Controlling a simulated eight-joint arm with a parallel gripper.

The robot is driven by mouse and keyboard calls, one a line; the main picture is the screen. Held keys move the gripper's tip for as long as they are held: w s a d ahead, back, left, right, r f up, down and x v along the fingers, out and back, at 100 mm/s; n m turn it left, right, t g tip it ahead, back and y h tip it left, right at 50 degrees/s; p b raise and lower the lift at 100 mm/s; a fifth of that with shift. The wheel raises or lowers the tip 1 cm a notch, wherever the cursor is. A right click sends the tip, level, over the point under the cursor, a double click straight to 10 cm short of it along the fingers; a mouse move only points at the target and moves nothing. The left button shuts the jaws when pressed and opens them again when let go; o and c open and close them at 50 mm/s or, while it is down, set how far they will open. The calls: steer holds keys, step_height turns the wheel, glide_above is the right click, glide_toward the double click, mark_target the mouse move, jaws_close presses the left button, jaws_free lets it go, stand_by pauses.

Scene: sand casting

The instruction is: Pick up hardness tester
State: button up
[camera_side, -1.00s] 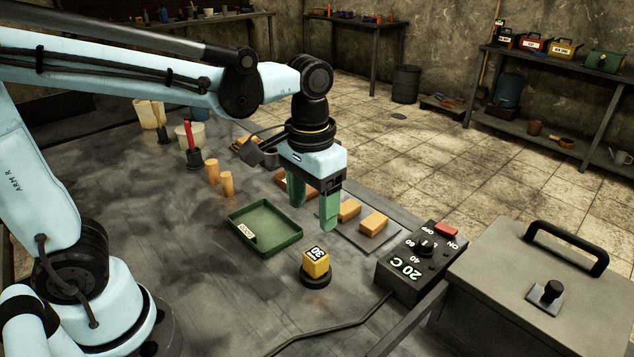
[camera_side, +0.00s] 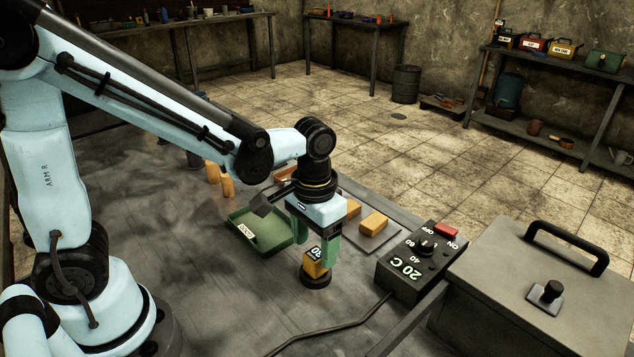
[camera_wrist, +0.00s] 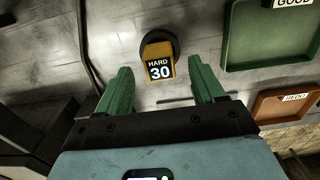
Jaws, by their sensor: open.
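The hardness tester (camera_side: 315,266) is a small yellow block on a round black base, with a black label reading "30". It stands upright on the grey table. In the wrist view the tester (camera_wrist: 159,68) reads "HARD 30" and lies ahead of and between my two green fingers. My gripper (camera_side: 316,250) is open above and around the tester's top in the side view, pointing down. In the wrist view my gripper (camera_wrist: 160,80) shows its fingers spread wide, with clear space on both sides of the tester.
A green tray (camera_side: 262,240) labelled "GOOD" lies just left of the tester. A brown tray (camera_wrist: 285,105) labelled "REDO" shows in the wrist view. Tan blocks (camera_side: 373,222) lie behind. A control box (camera_side: 411,263) reading "20 C" stands right, with its cable running along the table.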

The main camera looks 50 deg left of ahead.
mark_target(316, 253)
steer(key=shift+f, duration=1.8)
steer(key=shift+c, duration=0.5)
steer(key=c, duration=1.1)
steer(key=shift+c, duration=0.2)
steer(key=shift+r, duration=0.8)
step_height(316, 253, up, 2)
steer(key=shift+r, duration=0.2)
steer(key=s+d+r, duration=0.7)
steer(key=s+d, duration=0.1)
steer(key=shift+d, duration=0.3)
